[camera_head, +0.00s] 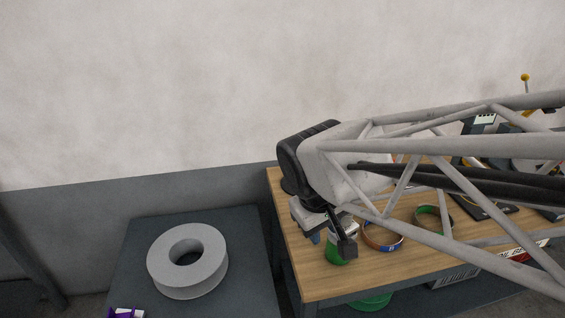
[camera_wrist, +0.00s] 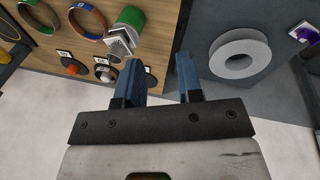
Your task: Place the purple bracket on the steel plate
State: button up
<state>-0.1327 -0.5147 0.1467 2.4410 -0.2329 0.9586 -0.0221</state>
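A purple and white object (camera_head: 125,313), probably the purple bracket, lies at the near left of the dark-topped table and is cut off by the picture's bottom edge. It also shows at the upper right of the wrist view (camera_wrist: 306,34), where it is small. I cannot pick out a separate steel plate in either view. My gripper (camera_head: 328,240) hangs over the left part of the wooden table, to the right of the purple object and well apart from it. In the wrist view its two blue fingers (camera_wrist: 158,62) are spread with nothing between them.
A thick grey ring (camera_head: 188,260) lies on the dark table (camera_head: 240,235). The wooden table (camera_head: 320,285) beside it holds a green cylinder (camera_head: 338,254), an orange-and-blue ring (camera_head: 383,246), a green ring (camera_head: 433,209) and more items. My arm hides part of it.

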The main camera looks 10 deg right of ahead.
jog(key=s+d+r+m+t+y, duration=0.1)
jog(key=s+m+y, duration=0.1)
jog(key=s, duration=0.3)
jog(key=shift+s+d+r+m, duration=0.3)
jog(key=shift+d+r+m, duration=0.1)
jog(key=shift+m, duration=0.3)
dwell(0.7)
